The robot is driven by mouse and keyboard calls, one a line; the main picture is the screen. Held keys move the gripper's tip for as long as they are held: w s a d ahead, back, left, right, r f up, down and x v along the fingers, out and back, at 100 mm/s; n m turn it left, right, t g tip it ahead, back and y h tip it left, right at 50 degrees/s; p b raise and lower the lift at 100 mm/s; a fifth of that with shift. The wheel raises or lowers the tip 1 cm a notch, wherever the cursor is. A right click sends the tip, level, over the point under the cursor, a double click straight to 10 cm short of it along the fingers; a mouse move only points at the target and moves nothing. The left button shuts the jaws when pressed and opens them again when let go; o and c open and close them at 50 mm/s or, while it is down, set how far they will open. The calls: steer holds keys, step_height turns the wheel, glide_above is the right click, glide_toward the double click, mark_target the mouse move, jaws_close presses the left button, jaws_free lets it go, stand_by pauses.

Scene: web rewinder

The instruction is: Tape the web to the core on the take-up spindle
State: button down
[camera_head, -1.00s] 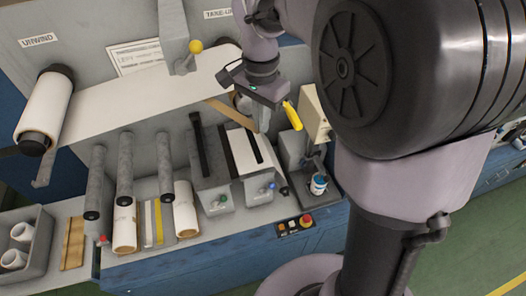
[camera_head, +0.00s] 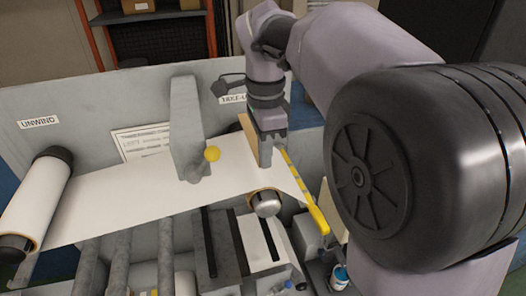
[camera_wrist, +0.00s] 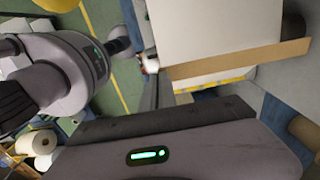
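The white web (camera_head: 130,195) runs from the unwind roll (camera_head: 38,203) rightwards to the take-up spindle (camera_head: 266,203), whose rounded metal end faces me below the web. My gripper (camera_head: 267,160) points down just above the web by the spindle. A tan strip, likely tape (camera_head: 249,132), stands beside and partly behind the gripper. In the wrist view the tan strip (camera_wrist: 240,60) crosses along the edge of the white web (camera_wrist: 215,28). Whether it touches the web or is pinched by the fingers I cannot tell. The core is mostly hidden under the web.
A long yellow-ended tool or bar (camera_head: 318,218) lies right of the web's edge. Grey rollers (camera_head: 122,262) and a blue-and-white cup (camera_head: 340,276) are below. My arm fills the right side.

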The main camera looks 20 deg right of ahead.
mark_target(264, 186)
steer(key=f+b, duration=0.2)
steer(key=shift+w+f, duration=0.4)
steer(key=shift+s+f+b, duration=0.2)
steer(key=shift+f+b, duration=0.75)
steer(key=shift+w+f+b, duration=0.15)
steer(key=shift+f+b, duration=0.5)
steer(key=shift+f, duration=0.1)
steer(key=shift+r, duration=0.1)
steer(key=shift+f, duration=0.3)
steer(key=c, duration=2.1)
jaws_free()
steer(key=shift+c, duration=0.2)
steer(key=o, duration=0.5)
